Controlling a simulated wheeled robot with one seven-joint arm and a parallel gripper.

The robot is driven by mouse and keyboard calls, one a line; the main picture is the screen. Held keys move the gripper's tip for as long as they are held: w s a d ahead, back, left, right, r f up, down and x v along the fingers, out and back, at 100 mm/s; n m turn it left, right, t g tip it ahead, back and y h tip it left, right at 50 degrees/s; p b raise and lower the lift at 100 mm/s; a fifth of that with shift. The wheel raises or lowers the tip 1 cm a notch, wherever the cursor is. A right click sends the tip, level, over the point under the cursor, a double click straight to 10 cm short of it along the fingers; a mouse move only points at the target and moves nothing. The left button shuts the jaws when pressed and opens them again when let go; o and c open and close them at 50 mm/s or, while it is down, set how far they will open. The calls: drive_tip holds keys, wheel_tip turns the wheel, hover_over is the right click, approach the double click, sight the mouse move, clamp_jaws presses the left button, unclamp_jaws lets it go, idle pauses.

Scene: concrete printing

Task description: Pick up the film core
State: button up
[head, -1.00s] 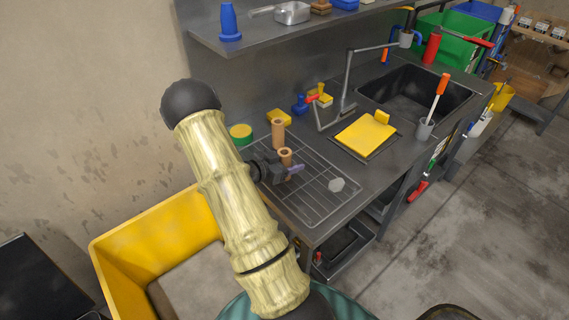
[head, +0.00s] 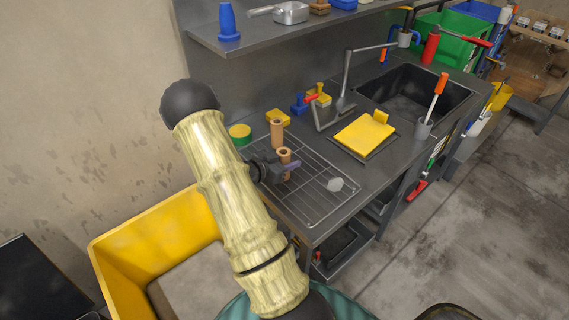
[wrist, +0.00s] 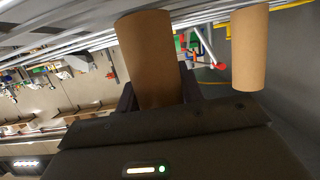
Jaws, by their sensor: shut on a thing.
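Two brown cardboard tubes, the film cores, stand at the wire rack on the counter. My gripper (head: 286,168) is shut on the nearer film core (head: 285,155), with its jaws around the tube's sides. In the wrist view this held core (wrist: 150,55) fills the space between my fingers (wrist: 158,90).
The wire rack (head: 312,205) has a pale grey faceted piece (head: 335,184) on it. A green and yellow round tub (head: 240,133) and a yellow block (head: 278,118) are behind. A yellow board (head: 365,135) and the sink (head: 415,95) lie to the right.

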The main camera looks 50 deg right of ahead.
sight(288, 149)
drive_tip(key=shift+r, duration=0.1)
wheel_tip(288, 149, up, 10)
drive_tip(key=shift+f, duration=0.1)
idle(0.3)
idle(0.5)
